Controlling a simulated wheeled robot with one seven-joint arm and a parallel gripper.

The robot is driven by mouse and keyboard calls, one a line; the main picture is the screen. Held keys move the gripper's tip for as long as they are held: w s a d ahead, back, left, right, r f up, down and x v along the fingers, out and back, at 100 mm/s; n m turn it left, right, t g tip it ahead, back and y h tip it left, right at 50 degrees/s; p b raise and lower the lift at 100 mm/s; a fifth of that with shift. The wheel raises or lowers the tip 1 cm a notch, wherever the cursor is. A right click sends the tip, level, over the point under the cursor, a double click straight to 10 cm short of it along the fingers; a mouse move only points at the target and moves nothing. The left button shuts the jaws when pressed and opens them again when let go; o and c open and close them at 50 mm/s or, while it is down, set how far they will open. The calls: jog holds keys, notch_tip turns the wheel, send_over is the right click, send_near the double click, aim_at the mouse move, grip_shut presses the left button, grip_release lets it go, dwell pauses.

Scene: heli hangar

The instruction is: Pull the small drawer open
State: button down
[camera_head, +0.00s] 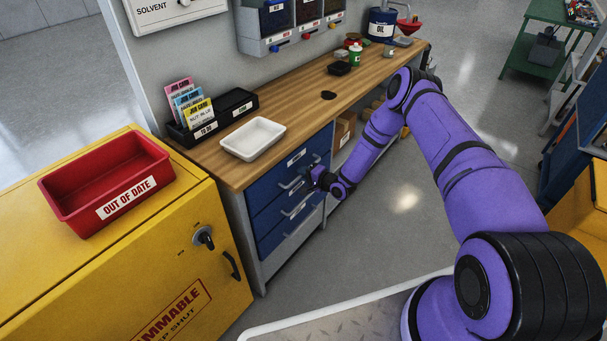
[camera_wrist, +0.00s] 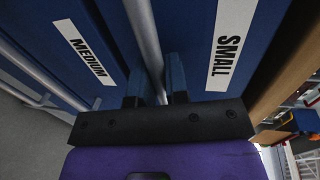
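The small drawer (camera_head: 317,148) is the top blue drawer under the wooden worktop, and it looks shut in the head view. Its white SMALL label (camera_wrist: 231,40) is on the right in the wrist view. Its grey bar handle (camera_wrist: 146,40) runs down the middle of that view, between the two fingers of my gripper (camera_wrist: 156,88). The fingers are apart, one on each side of the bar, with a slight gap showing on the left. In the head view my gripper (camera_head: 318,178) is at the drawer fronts, its fingertips partly hidden.
The MEDIUM drawer (camera_wrist: 84,55) lies just below the small one. A white tray (camera_head: 253,139) stands on the worktop (camera_head: 306,104) above. A yellow cabinet (camera_head: 165,255) with a red bin (camera_head: 107,179) is to the left. The floor before the drawers is clear.

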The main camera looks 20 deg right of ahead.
jog(key=f+v, duration=0.2)
jog(key=v, duration=1)
jog(key=s+f+v, duration=0.1)
jog(key=f+v, duration=0.2)
jog(key=v, duration=1)
jog(key=shift+s+d, duration=0.25)
jog(key=shift+d, duration=0.25)
jog(key=shift+f, duration=0.1)
jog(key=c, duration=1.1)
grip_release()
jog(key=shift+c, duration=0.2)
jog(key=v, duration=1)
jog(key=shift+s+d, duration=0.2)
jog(key=shift+s, duration=0.1)
